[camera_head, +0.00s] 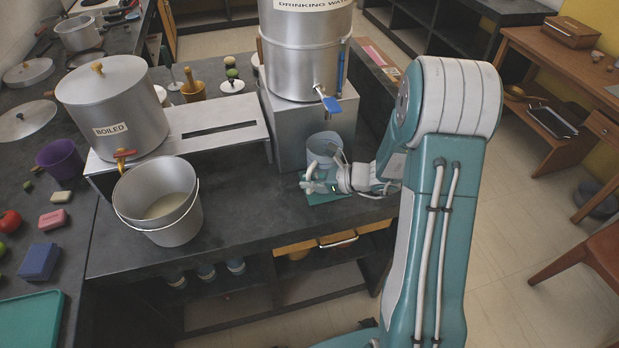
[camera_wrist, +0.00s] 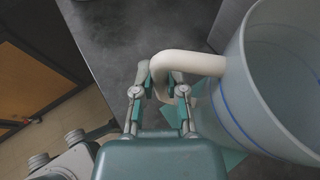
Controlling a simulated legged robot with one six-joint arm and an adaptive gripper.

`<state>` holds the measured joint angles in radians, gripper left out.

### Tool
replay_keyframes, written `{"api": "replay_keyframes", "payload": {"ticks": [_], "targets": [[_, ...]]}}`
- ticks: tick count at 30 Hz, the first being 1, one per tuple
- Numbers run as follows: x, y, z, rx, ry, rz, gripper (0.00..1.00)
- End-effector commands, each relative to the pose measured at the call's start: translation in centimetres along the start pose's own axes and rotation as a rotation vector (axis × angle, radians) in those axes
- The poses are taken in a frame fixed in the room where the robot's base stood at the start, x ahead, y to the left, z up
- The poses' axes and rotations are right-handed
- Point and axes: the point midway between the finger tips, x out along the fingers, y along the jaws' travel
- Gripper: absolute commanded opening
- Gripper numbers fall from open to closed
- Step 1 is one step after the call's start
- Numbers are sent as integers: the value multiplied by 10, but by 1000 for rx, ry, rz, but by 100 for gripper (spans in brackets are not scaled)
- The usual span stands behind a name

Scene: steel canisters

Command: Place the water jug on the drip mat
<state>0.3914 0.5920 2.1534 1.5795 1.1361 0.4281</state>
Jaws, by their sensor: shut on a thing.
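The water jug (camera_head: 322,144) is a pale blue-grey open vessel with a white handle, below the tap of the drinking-water canister. My gripper (camera_head: 328,178) is at its front side. In the wrist view, my gripper (camera_wrist: 163,84) is shut around the handle of the jug (camera_wrist: 255,100), which looks empty inside. The teal drip mat (camera_head: 328,199) lies flat on the dark counter. Its edges show under the jug in the wrist view (camera_wrist: 232,159). The jug covers part of the mat; I cannot tell whether its base touches it.
The steel drinking-water canister (camera_head: 304,55) stands on a grey block (camera_head: 285,130), its blue-handled tap (camera_head: 328,101) above the jug. A BOILED canister (camera_head: 112,105) and a bucket (camera_head: 160,205) stand left. Bare counter (camera_head: 245,210) lies between bucket and mat.

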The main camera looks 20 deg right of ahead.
Motion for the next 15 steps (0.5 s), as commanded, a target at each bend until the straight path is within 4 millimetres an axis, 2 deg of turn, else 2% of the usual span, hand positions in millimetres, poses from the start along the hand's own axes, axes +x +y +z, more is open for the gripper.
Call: {"api": "replay_keyframes", "payload": {"ticks": [7, 9, 10, 15], "targets": [[1, 1, 0, -1, 2, -2, 0], [2, 1, 0, -1, 3, -2, 39], [2, 1, 0, -1, 3, -2, 51], [1, 0, 0, -1, 1, -2, 51]]}}
